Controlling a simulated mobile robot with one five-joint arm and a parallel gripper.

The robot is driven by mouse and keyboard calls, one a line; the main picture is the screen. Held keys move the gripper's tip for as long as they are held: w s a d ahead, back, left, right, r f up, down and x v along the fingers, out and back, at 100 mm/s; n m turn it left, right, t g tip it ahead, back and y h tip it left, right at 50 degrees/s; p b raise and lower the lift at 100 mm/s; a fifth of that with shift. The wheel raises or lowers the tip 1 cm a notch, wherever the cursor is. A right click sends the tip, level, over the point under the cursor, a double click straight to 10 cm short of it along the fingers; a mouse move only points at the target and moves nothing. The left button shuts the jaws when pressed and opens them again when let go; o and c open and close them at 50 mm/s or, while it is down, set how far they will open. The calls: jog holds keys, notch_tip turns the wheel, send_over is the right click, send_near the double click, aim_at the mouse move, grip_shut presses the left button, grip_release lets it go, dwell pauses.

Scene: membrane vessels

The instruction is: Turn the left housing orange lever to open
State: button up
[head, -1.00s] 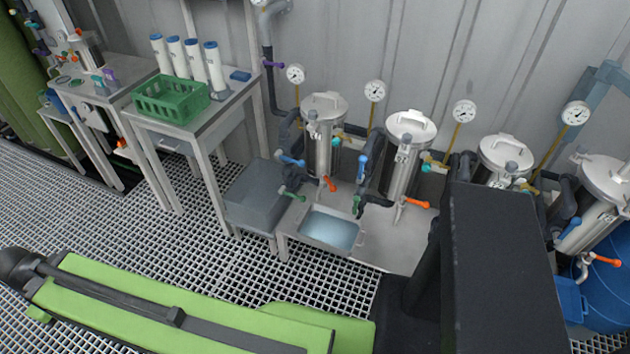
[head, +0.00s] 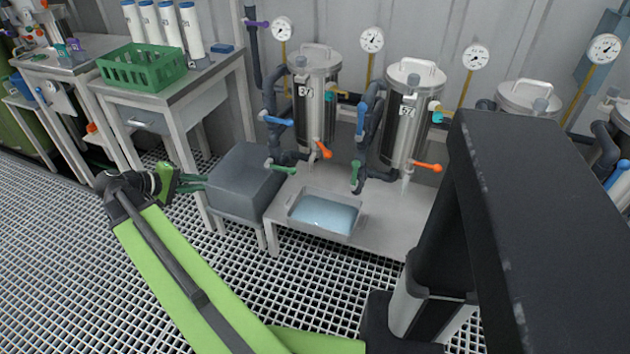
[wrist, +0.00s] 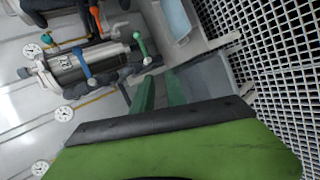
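The left housing (head: 318,100) is an upright steel cylinder with a lid by the wall. Its orange lever (head: 323,150) sits low at the right of its base, slanting down to the right. An orange lever (wrist: 96,20) also shows near the top of the wrist view; I cannot tell for sure which housing it belongs to. My gripper (head: 204,182) is open and empty, well left of the orange lever, by the grey bin. In the wrist view its two green fingers (wrist: 160,77) stand apart with nothing between them.
The left housing also has a blue lever (head: 275,119) and a green lever (head: 281,166). The grey bin (head: 245,180) and a tray of water (head: 324,214) stand in front. A second housing (head: 407,115) with its own orange lever (head: 427,167) stands right. Grating floor is clear.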

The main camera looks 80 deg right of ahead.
jog(key=s+d+f+m+g+h+b, duration=0.15)
jog(key=s+d+f+g+b, duration=0.3)
jog(key=s+d+b, duration=0.45)
jog(key=m+g+b, duration=0.1)
jog(key=m+g, duration=0.2)
jog(key=g, duration=0.1)
send_near(323, 148)
jog(key=shift+n+t, duration=0.25)
jog(key=shift+n, duration=0.1)
jog(key=x, duration=1)
jog(key=shift+s, duration=0.1)
jog(key=shift+c, duration=0.5)
grip_shut()
jog(key=shift+f, duration=0.1)
